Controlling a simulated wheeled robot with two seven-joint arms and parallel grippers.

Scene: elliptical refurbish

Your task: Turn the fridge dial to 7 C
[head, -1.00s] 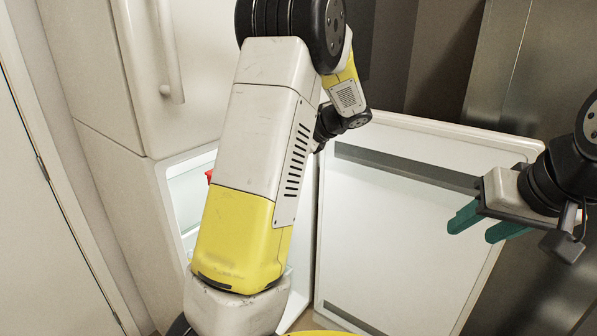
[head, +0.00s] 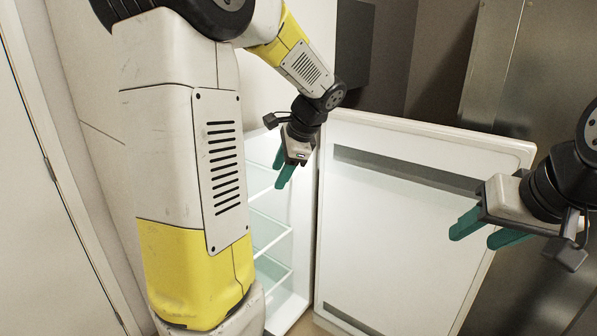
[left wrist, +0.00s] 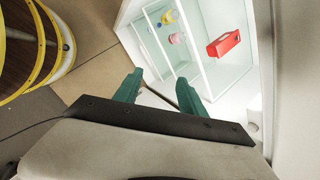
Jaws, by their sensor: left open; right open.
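The white fridge stands open, with its lit interior and glass shelves (head: 268,232) in the head view. Its door (head: 400,235) is swung out to the right. My left gripper (head: 284,178) is open and empty at the fridge opening, pointing down. In the left wrist view its green fingers (left wrist: 160,84) are apart, with the fridge interior beyond them. A small pale round part (left wrist: 252,127) shows on the white surface right of the fingers; I cannot tell whether it is the dial. No dial numbers are readable. My right gripper (head: 480,228) is open and empty before the door.
A yellow-edged round object (left wrist: 62,45) is at upper left. My left arm covers much of the fridge front in the head view.

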